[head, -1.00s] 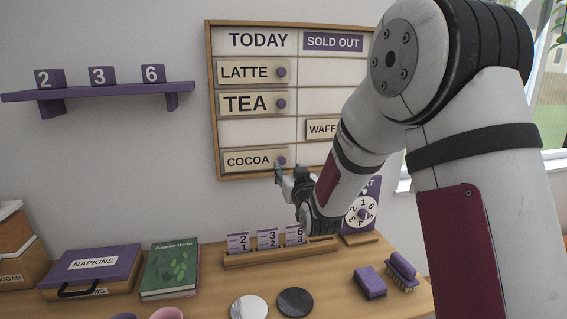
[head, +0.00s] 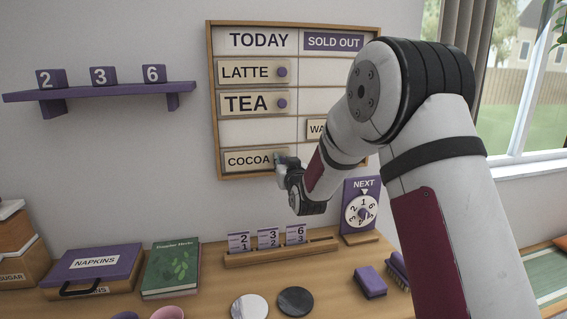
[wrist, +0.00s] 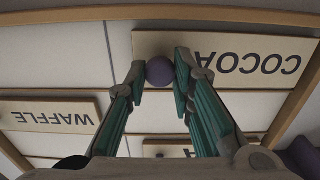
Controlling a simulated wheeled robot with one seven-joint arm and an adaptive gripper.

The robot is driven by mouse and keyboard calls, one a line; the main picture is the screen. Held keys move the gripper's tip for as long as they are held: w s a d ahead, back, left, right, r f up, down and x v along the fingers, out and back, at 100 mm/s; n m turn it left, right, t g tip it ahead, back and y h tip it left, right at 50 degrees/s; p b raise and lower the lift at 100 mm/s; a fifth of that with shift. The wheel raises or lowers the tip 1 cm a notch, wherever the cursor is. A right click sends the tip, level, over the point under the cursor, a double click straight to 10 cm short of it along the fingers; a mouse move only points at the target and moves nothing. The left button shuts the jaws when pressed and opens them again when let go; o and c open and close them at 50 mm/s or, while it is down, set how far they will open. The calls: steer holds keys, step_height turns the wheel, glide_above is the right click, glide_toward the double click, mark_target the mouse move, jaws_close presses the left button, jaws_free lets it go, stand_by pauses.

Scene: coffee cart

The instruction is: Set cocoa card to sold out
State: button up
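The cocoa card (head: 247,161) is in the bottom row of the TODAY column of the menu board (head: 212,120). In the wrist view, the cocoa card (wrist: 240,62) appears upside down, with its round purple knob (wrist: 159,71) near one end. My gripper (wrist: 160,74) has one finger on each side of this knob, and both pads appear to touch it. In the head view, my gripper (head: 283,163) is at the card's right end and hides the knob. The SOLD OUT column (head: 333,43) is right of TODAY; its bottom slot is partly hidden by my arm.
The latte card (head: 244,72) and tea card (head: 244,103) are above in TODAY. The waffle card (head: 316,128) is in SOLD OUT, one row above cocoa's row. Below are a number-card rack (head: 280,254) and the NEXT dial (head: 361,211).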

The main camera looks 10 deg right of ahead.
jaws_close()
steer(key=d+b, duration=0.2)
steer(key=d, duration=2.4)
steer(key=shift+s+d+r, duration=0.1)
steer(key=shift+d, duration=0.05)
steer(key=o, duration=0.9)
jaws_free()
steer(key=s, duration=1.2)
